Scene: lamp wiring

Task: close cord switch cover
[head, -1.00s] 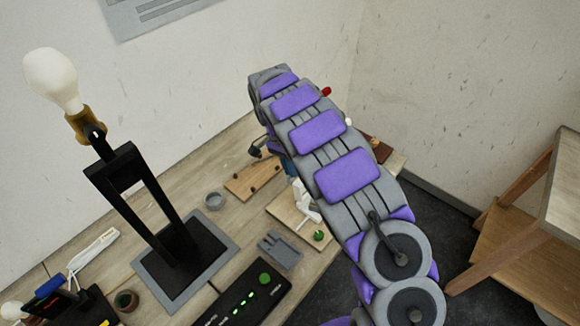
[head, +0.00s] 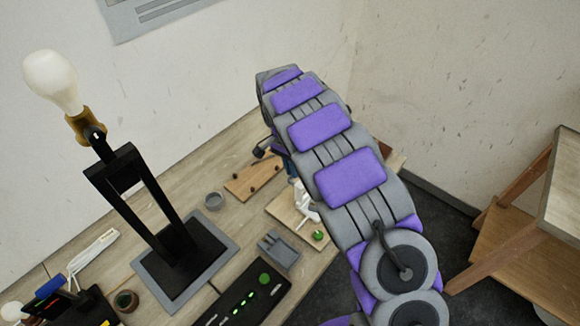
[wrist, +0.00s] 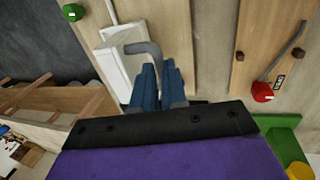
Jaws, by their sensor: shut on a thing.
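The white cord switch (wrist: 113,62) lies on a small wooden board in the wrist view, with white parts side by side. Which part is the cover is hard to tell. It also shows in the head view (head: 306,206), partly behind my arm. My gripper (wrist: 160,78) has blue fingers close together just right of the switch. A grey curved piece (wrist: 145,48) comes out from between the fingertips and bends left over the switch's edge. The fingers are shut on this piece. In the head view my fingers are mostly hidden behind my arm.
A board with brown pegs and a grey cord ending in a red part (wrist: 262,92) lies to the right in the wrist view. A black lamp stand (head: 150,200) with a bulb stands left. A grey holder (head: 278,249) and a black panel (head: 245,300) lie nearer.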

